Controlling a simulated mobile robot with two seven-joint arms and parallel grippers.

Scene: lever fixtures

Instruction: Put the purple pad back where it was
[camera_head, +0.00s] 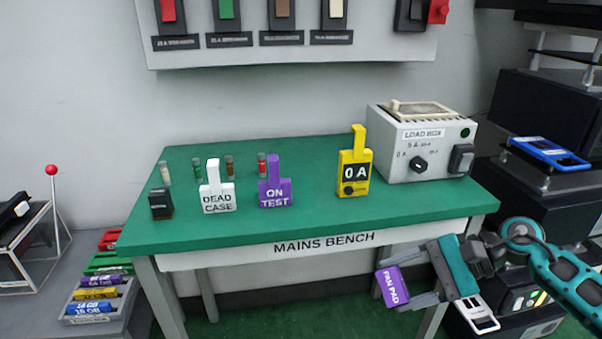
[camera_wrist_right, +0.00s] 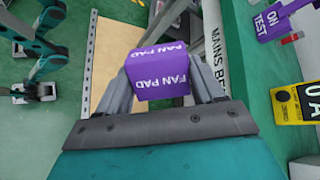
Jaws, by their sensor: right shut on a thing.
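The purple pad, lettered FAN PAD (camera_head: 393,287), is held between the fingers of my right gripper (camera_head: 408,290), in front of the bench's right front edge and below its top. In the right wrist view the pad (camera_wrist_right: 159,72) sits between both fingers of the right gripper (camera_wrist_right: 165,85), which are shut on it. The pad looks tilted in the head view and touches nothing else that I can see. The left gripper does not show in the head view. An arm of mine with a gripper shows at the left of the right wrist view, too small to judge.
The green MAINS BENCH (camera_head: 330,219) holds a DEAD CASE block (camera_head: 217,197), a purple ON TEST block (camera_head: 275,194), a yellow 0 A block (camera_head: 354,172) and a load box (camera_head: 421,147). A rack of coloured blocks (camera_head: 97,297) stands lower left. Dark equipment (camera_head: 535,110) crowds the right.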

